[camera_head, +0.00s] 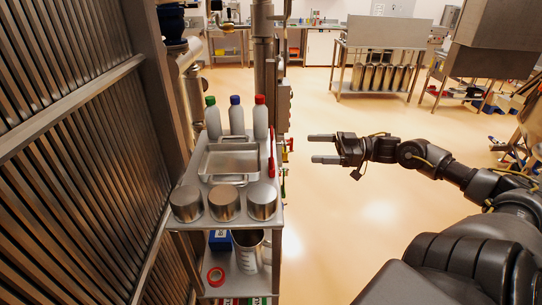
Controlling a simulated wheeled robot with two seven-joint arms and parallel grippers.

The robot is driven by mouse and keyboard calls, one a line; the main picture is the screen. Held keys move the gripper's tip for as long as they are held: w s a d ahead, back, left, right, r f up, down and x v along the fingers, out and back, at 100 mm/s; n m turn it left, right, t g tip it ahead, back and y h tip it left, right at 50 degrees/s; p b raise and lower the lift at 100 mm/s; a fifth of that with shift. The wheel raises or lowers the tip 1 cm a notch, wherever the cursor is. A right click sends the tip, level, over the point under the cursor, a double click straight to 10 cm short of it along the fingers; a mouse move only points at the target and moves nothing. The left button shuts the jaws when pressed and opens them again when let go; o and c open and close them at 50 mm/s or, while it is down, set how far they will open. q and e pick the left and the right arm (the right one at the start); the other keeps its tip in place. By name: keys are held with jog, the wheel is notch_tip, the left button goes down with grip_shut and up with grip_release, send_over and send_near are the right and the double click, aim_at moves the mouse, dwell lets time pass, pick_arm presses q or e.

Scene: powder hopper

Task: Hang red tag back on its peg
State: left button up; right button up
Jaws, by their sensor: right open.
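A narrow red item (271,153) lies along the right edge of the metal cart's top; I cannot tell whether it is the red tag. Several small coloured tags (284,172), some yellow, green and red, hang along the cart's right side; they and their pegs are too small to make out clearly. My right gripper (312,149) is open and empty, its two fingers pointing left toward the cart's right side with a gap between. My left gripper is not in view.
The cart (180,232) carries a metal tray (230,147), three capped bottles (237,118) and three metal cylinders (223,204). Its lower shelf holds a jug (248,251) and red tape roll (216,276). A slatted wall stands left. Open floor (350,215) lies right of the cart.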

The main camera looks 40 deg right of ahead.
aim_at(272, 150)
jog(key=w+a+r+g, duration=0.1)
jog(key=w+a, duration=0.2)
jog(key=a, duration=0.3)
jog(key=shift+r+n+y, duration=0.35)
jog(key=shift+n+y, duration=0.05)
jog(key=shift+b+x, duration=0.5)
jog(key=shift+x, duration=2.15)
jog(key=shift+r, duration=0.15)
jog(key=c, duration=1.1)
jog(key=shift+c, duration=0.2)
